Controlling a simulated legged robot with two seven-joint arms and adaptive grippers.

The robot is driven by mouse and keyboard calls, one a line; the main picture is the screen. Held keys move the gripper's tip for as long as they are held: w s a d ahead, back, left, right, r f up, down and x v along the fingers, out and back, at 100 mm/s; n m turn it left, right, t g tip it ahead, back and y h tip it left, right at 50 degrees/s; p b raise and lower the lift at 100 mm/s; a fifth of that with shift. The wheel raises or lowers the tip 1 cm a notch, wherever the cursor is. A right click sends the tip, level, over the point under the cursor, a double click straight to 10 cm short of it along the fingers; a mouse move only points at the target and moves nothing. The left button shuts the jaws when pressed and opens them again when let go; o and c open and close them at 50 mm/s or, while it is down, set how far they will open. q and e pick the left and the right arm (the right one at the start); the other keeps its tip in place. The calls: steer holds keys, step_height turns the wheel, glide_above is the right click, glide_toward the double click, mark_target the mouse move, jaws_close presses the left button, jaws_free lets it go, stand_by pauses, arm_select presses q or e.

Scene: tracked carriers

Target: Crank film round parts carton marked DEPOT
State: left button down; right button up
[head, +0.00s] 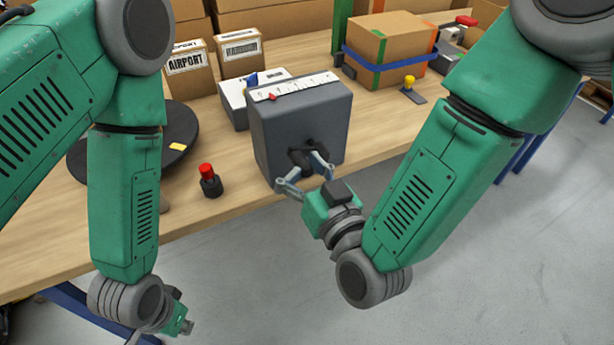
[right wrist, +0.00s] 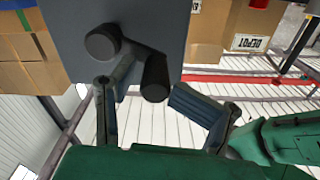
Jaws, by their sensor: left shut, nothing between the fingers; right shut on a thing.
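A dark grey crank box (head: 300,115) stands at the table's front edge, with a white scale and a red pointer on top. Its black crank handle (right wrist: 155,78) sticks out of the front face. My right gripper (head: 303,172) is shut on the handle; its fingers are on both sides of it in the right wrist view. A carton marked DEPOT (right wrist: 262,22) shows at the upper right there. I cannot tell its label in the head view. My left gripper (head: 183,324) is shut and empty, low in front of the table.
A dark turntable (head: 88,150) lies at the left, partly behind my left arm. A red-topped button (head: 209,182) stands beside it. Cartons marked AIRPORT (head: 190,80) and another label stand behind. A carton with green strips and a blue band (head: 385,45) and a yellow knob (head: 410,81) are right.

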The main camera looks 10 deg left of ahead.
steer(key=v, duration=1.1)
steer(key=shift+s, duration=0.2)
arm_select(q)
steer(key=shift+a, duration=0.1)
steer(key=c, duration=2.2)
jaws_free()
steer(key=shift+w+f, duration=0.1)
